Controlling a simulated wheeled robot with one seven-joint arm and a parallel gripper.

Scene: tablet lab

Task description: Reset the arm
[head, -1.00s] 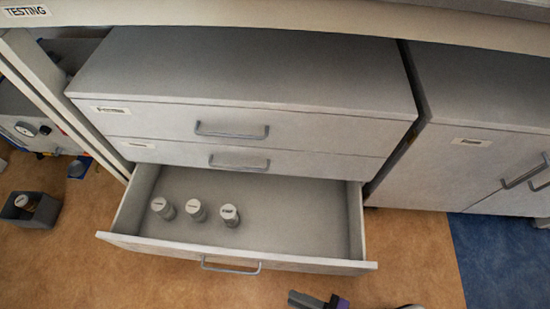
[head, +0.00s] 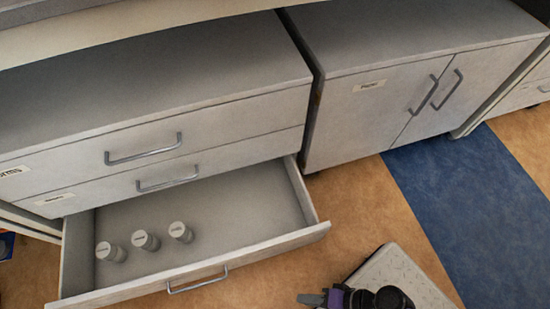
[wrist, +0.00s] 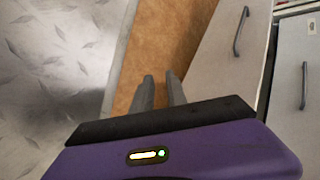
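My gripper (head: 312,299) is at the bottom edge of the head view, over the floor in front of the open drawer. In the wrist view its two dark fingers (wrist: 160,86) stand a little apart with floor showing between them, and nothing is held. The purple gripper body (wrist: 170,155) fills the bottom of that view. My dark arm links show beside the gripper in the head view.
An open bottom drawer (head: 250,200) holds three small bottles (head: 146,240). Above it are two shut drawers. A cabinet (head: 370,105) with two shut doors stands at right. Bare orange floor (head: 365,200) and a blue floor strip (head: 480,190) lie in front.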

